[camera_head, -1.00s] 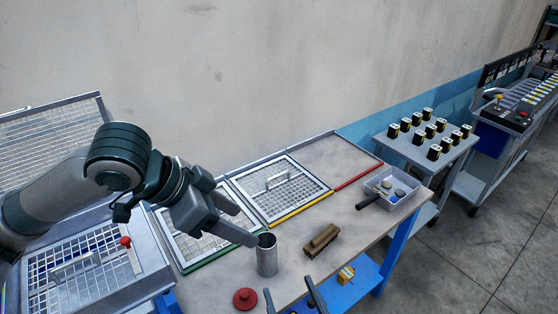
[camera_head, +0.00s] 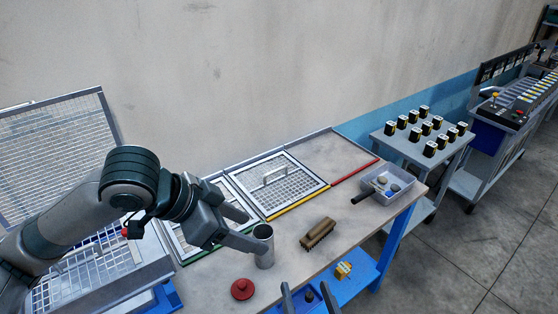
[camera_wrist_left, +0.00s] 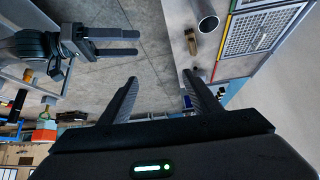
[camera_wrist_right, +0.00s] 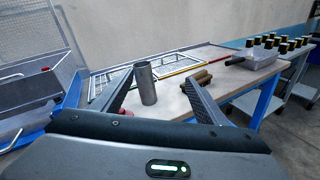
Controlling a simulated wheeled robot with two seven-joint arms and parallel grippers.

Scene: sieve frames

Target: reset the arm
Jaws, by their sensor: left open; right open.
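My left gripper (camera_head: 248,232) is open and empty. In the head view its fingertips overlap the left side of the upright metal cylinder (camera_head: 263,248). In the left wrist view the cylinder (camera_wrist_left: 207,18) lies beyond the fingers, not between them. My right gripper (camera_head: 310,299) shows only its fingertips at the bottom edge of the head view. It is open and empty, and it also shows in the left wrist view (camera_wrist_left: 137,42). In the right wrist view the cylinder (camera_wrist_right: 146,84) appears between its fingers but farther off, on the bench.
The bench (camera_head: 290,252) carries a red knobbed lid (camera_head: 242,289), a brush (camera_head: 318,232), framed sieves (camera_head: 290,183) and a grey tray (camera_head: 391,188). A mesh-lidded box (camera_head: 100,270) stands at left. A cart (camera_head: 425,152) with several black-and-yellow items stands at right.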

